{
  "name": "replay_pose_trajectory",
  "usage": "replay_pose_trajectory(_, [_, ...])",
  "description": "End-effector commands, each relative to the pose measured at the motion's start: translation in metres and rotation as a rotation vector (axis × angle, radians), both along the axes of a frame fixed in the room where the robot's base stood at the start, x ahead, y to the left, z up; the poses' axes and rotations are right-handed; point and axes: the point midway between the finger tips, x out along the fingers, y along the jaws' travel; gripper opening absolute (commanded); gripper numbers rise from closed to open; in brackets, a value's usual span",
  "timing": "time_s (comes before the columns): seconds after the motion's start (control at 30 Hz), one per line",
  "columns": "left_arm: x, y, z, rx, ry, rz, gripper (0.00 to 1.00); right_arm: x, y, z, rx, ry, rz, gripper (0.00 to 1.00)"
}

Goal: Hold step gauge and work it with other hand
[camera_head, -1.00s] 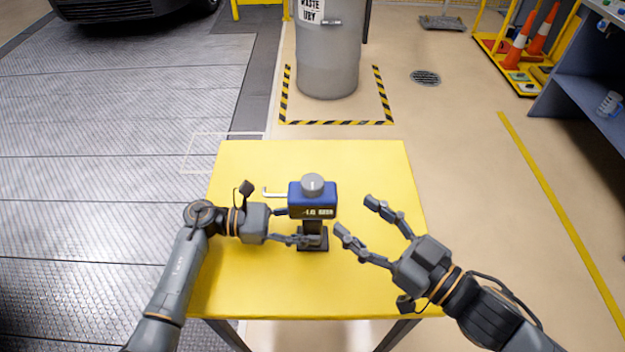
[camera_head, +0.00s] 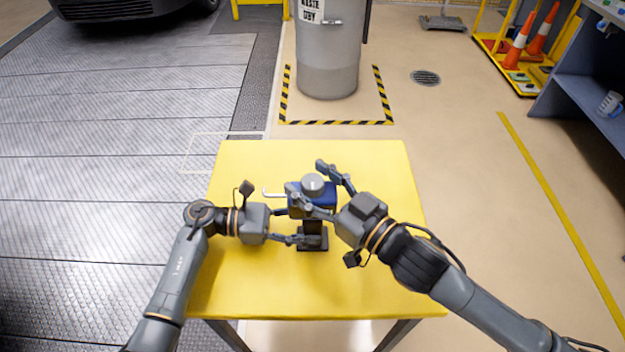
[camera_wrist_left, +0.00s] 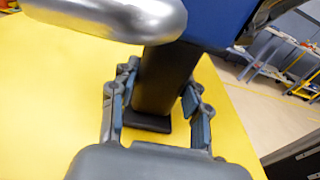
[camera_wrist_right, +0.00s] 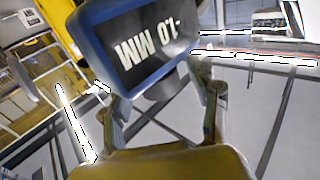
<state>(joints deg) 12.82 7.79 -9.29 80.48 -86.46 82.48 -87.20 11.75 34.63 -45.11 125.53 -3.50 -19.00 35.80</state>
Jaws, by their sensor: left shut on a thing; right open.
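The step gauge (camera_head: 325,200) stands upright on the yellow table. It has a blue head, a round grey knob (camera_head: 313,184) on top, a silver bent arm to the left, and a dark stem (camera_head: 313,232) on a dark base. Its display (camera_wrist_right: 140,42) reads "-1.0 MM", upside down in the right wrist view. My left gripper (camera_head: 298,226) is shut on the stem; the left wrist view (camera_wrist_left: 160,100) shows a finger on each side of it. My right gripper (camera_head: 308,178) is open, its fingers spread on either side of the knob; contact cannot be told.
The yellow table (camera_head: 250,285) is otherwise bare. Beyond it stands a grey waste drum (camera_head: 328,60) inside black-and-yellow floor marking. A blue shelf unit (camera_head: 585,100) and orange cones (camera_head: 520,45) are at the far right, away from the table.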

Motion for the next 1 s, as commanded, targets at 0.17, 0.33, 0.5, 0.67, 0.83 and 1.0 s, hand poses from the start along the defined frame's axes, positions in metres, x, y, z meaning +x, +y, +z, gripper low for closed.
replay_pose_trajectory(0.17, [-0.0001,0.0003,-0.0010,0.002,0.001,0.001,0.22,-0.0001,-0.0001,-0.0002,0.000,0.000,0.000,0.57])
replay_pose_trajectory(0.33, [-0.0001,0.0003,-0.0010,0.002,0.001,0.001,0.22,-0.0001,-0.0003,-0.0003,0.000,0.000,0.000,0.22])
replay_pose_trajectory(0.5, [-0.0001,0.0003,-0.0010,0.002,0.001,0.000,0.22,-0.0001,-0.0004,-0.0002,0.000,0.000,0.000,0.05])
replay_pose_trajectory(0.67, [-0.0002,0.0002,-0.0010,0.002,0.001,0.000,0.22,0.0000,0.0001,-0.0002,-0.002,-0.001,0.015,0.05])
replay_pose_trajectory(0.83, [-0.0002,0.0000,-0.0009,0.002,0.001,0.000,0.22,0.0000,0.0010,-0.0003,-0.006,-0.004,0.068,0.05])
replay_pose_trajectory(1.0, [-0.0003,-0.0003,-0.0009,0.002,0.001,-0.001,0.22,-0.0001,0.0011,-0.0002,-0.007,-0.006,0.155,0.05])
